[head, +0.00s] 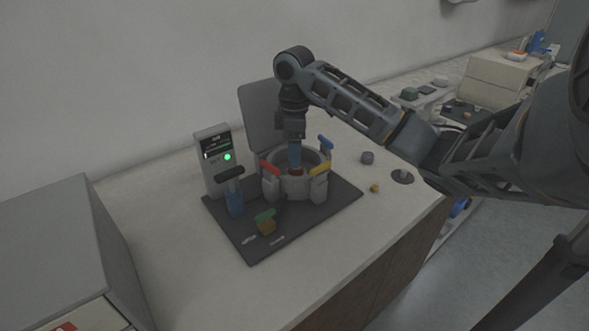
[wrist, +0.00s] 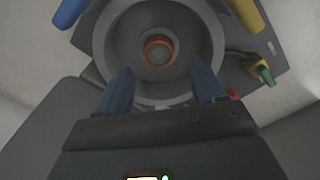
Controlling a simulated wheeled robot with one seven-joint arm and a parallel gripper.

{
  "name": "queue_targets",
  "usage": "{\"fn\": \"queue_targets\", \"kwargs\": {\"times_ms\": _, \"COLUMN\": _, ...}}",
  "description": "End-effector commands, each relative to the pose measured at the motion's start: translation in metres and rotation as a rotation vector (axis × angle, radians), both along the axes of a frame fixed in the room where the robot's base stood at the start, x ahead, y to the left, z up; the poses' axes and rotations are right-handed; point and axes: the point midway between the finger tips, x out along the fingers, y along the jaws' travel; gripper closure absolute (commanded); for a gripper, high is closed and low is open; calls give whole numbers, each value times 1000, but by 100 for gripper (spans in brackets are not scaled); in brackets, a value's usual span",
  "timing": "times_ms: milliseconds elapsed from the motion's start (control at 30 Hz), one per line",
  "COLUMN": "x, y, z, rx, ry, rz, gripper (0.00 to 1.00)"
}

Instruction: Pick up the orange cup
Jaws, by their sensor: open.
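The orange cup (wrist: 158,50) shows as an orange-rimmed ring with a grey middle, down inside the round grey chamber of the press. The press chamber (head: 288,187) stands on a dark base plate, with its lid (head: 262,118) raised behind. My gripper (head: 295,160) points down over the chamber's mouth, with its blue fingers partly hidden by the rim. In the wrist view my gripper (wrist: 161,68) is open, with one finger on each side and the cup beyond the gap between them. Nothing is held.
Red (head: 270,168), yellow (head: 320,168) and blue (head: 326,142) handled clamps stand around the chamber. A control box (head: 213,160) with a green light and a green-yellow valve (head: 265,220) are near. Small items lie at right; the front counter is clear.

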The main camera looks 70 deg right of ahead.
Motion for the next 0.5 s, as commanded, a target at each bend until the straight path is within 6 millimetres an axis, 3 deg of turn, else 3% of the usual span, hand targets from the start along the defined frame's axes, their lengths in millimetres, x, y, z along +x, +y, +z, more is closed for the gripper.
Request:
{"fn": "queue_targets", "kwargs": {"times_ms": 233, "x": 1, "y": -1, "z": -33, "rx": 2, "ry": 2, "rz": -1, "gripper": 31}}
{"fn": "queue_targets", "kwargs": {"times_ms": 500, "x": 1, "y": -1, "z": -41, "rx": 0, "ry": 1, "rz": 0, "gripper": 31}}
